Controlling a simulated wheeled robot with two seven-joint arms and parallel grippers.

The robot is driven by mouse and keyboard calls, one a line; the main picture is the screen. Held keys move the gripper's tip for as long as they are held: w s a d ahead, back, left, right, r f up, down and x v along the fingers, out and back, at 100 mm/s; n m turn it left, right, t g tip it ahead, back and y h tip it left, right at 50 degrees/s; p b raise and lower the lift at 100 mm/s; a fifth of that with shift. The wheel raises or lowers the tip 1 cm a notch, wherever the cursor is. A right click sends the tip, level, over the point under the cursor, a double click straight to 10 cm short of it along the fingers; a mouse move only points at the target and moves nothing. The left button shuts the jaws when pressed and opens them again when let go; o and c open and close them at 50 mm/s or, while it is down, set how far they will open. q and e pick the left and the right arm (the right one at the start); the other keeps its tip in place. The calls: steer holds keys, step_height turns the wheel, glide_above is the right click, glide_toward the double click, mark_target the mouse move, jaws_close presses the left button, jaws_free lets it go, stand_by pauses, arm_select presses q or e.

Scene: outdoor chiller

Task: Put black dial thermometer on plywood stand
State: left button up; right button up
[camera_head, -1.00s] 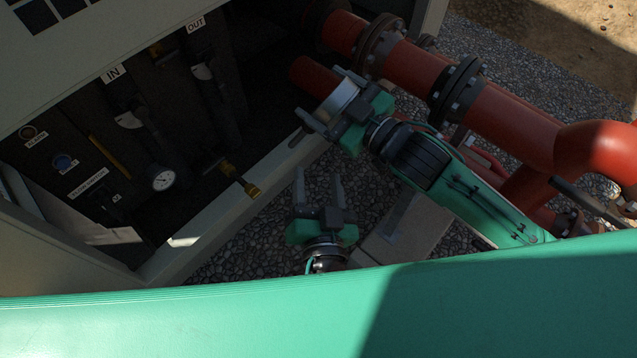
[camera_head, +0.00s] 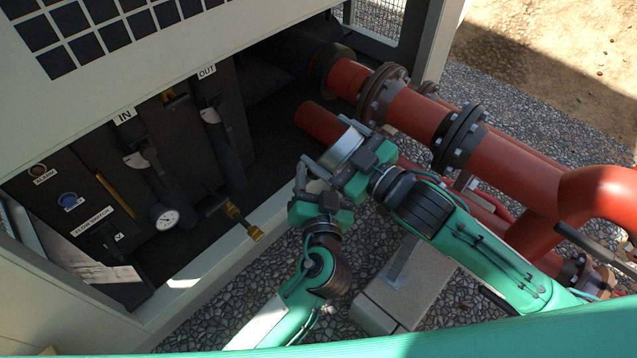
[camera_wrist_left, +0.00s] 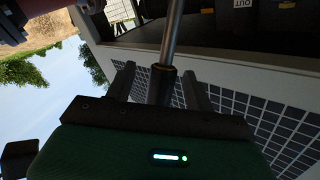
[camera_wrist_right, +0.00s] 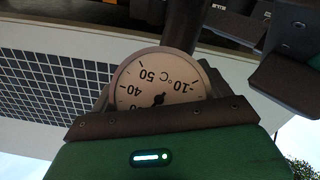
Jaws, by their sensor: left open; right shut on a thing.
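A round dial thermometer (camera_head: 343,150) is in my right gripper (camera_head: 331,144) in the head view. The right wrist view shows its pale dial face (camera_wrist_right: 155,88) with °C numbers, between the fingers, and a dark stem behind it. My left gripper (camera_head: 311,172) is open, just below and left of the thermometer. In the left wrist view a metal rod with a dark lower end (camera_wrist_left: 168,70) stands between the open left fingers; it looks like the thermometer's stem. Whether they touch it is unclear. I cannot make out a plywood stand.
The dark chiller cabinet, with a fixed gauge (camera_head: 166,219) and a brass-coloured valve (camera_head: 240,222), is at left. Red pipes (camera_head: 415,112) with dark flanges run behind my right arm. A pale block (camera_head: 405,290) stands on gravel below.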

arm_select(q)
steer(key=c, duration=1.1)
jaws_close()
arm_select(e)
steer(key=o, duration=1.1)
steer(key=shift+o, duration=0.2)
steer(key=shift+s, duration=0.1)
